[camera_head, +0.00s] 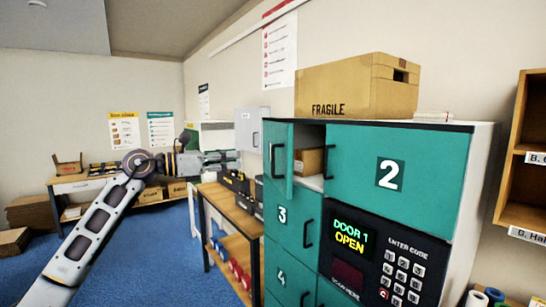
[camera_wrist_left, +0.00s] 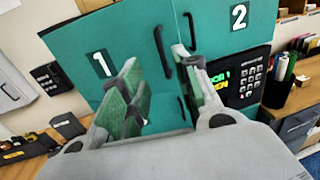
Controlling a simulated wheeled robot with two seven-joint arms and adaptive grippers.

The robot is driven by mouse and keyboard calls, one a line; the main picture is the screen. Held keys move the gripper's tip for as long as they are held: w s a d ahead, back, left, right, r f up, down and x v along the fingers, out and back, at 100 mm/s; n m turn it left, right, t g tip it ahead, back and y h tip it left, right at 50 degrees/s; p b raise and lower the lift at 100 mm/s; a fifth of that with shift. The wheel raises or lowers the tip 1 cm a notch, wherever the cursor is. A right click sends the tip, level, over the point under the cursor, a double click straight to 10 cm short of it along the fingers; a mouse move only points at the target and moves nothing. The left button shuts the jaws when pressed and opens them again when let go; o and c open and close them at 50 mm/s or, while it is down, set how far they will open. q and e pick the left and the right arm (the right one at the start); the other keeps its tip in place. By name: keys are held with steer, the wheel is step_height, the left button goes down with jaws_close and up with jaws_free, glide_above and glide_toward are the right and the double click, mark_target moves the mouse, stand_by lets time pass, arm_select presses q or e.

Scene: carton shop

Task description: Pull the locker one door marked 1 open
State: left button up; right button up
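The teal locker has a door marked 1 (camera_wrist_left: 125,40) at upper left, with a black bar handle (camera_wrist_left: 160,50). In the head view this door (camera_head: 283,185) stands partly open, and a carton (camera_head: 309,161) shows in the compartment behind it. The locker display (camera_head: 350,236) reads "DOOR 1 OPEN". My left gripper (camera_head: 236,158) is left of the door, apart from it. In the left wrist view its fingers (camera_wrist_left: 165,88) are spread, with the handle beyond and between them; nothing is held. My right gripper is out of view.
Door 2 (camera_head: 365,170) is closed beside the opening, with doors 3 and 4 below. A FRAGILE carton (camera_head: 340,92) sits on top of the locker. A workbench (camera_head: 232,207) with tool cases stands left of the locker. Blue floor is free at lower left.

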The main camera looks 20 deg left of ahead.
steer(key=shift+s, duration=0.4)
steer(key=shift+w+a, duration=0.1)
arm_select(q)
steer(key=p, duration=0.4)
glide_above(272, 172)
steer(key=shift+w, duration=0.3)
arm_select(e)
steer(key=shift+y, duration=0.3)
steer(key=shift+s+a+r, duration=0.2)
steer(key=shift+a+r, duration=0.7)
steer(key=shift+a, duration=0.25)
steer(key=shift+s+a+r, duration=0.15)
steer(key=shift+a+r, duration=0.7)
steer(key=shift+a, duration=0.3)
arm_select(q)
jaws_close()
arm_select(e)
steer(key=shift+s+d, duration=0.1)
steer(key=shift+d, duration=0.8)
